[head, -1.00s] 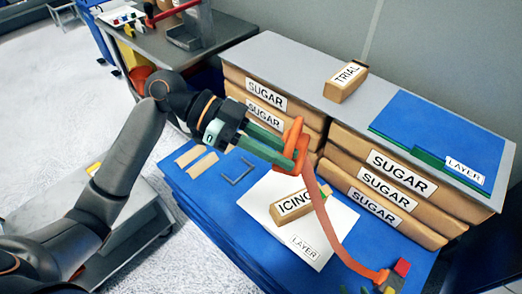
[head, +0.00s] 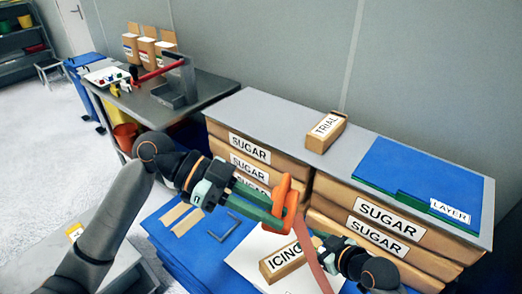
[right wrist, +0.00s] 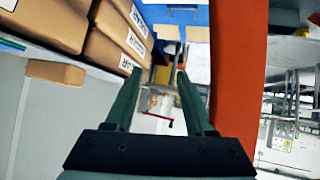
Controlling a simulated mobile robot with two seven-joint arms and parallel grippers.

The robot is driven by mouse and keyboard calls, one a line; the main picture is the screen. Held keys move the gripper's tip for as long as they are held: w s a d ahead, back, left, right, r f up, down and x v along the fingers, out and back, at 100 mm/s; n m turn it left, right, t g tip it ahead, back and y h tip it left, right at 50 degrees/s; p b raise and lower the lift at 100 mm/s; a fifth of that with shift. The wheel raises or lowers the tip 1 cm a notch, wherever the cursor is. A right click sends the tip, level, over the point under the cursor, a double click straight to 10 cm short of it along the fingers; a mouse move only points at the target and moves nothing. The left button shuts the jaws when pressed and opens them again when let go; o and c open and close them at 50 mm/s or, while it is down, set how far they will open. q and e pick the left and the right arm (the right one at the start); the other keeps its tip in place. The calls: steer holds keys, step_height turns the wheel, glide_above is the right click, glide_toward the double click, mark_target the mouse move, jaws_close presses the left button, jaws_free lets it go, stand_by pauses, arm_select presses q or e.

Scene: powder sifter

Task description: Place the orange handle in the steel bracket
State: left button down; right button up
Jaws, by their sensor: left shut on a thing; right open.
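The orange handle (head: 283,190) is in my left gripper (head: 278,207), whose green fingers are shut on it, above the blue surface in the head view. A long reddish strip (head: 311,258) hangs down from it. My right gripper (right wrist: 156,76) is open and empty in the right wrist view; an orange band (right wrist: 238,70) passes beside its fingers without being between them. In the head view the right wrist is at lower right.
Sugar boxes (head: 388,217) are stacked under a grey top carrying a trial box (head: 325,131) and a blue layer sheet (head: 410,180). An icing box (head: 284,262) lies below the handle. The dark table (head: 135,100) also holds a tray with small coloured items.

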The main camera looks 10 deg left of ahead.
steer(key=w+a+r+n+g+y, duration=0.1)
steer(key=w+a+r+n, duration=0.15)
steer(key=r, duration=0.35)
steer(key=w+a+r+n+g, duration=0.1)
steer(key=w+a+r+n, duration=0.1)
steer(key=w+r+n, duration=0.3)
step_height(320, 180, up, 24)
steer(key=n+g+h, duration=0.2)
steer(key=n+h, duration=0.8)
steer(key=n, duration=0.8)
glide_above(281, 185)
steer(key=s+a, duration=0.3)
steer(key=s, duration=0.1)
steer(key=shift+h, duration=0.3)
steer(key=x, duration=1.1)
steer(key=shift+w+d+f, duration=0.1)
steer(key=shift+w+d, duration=0.1)
steer(key=shift+d, duration=0.2)
steer(key=shift+c, duration=0.2)
jaws_close()
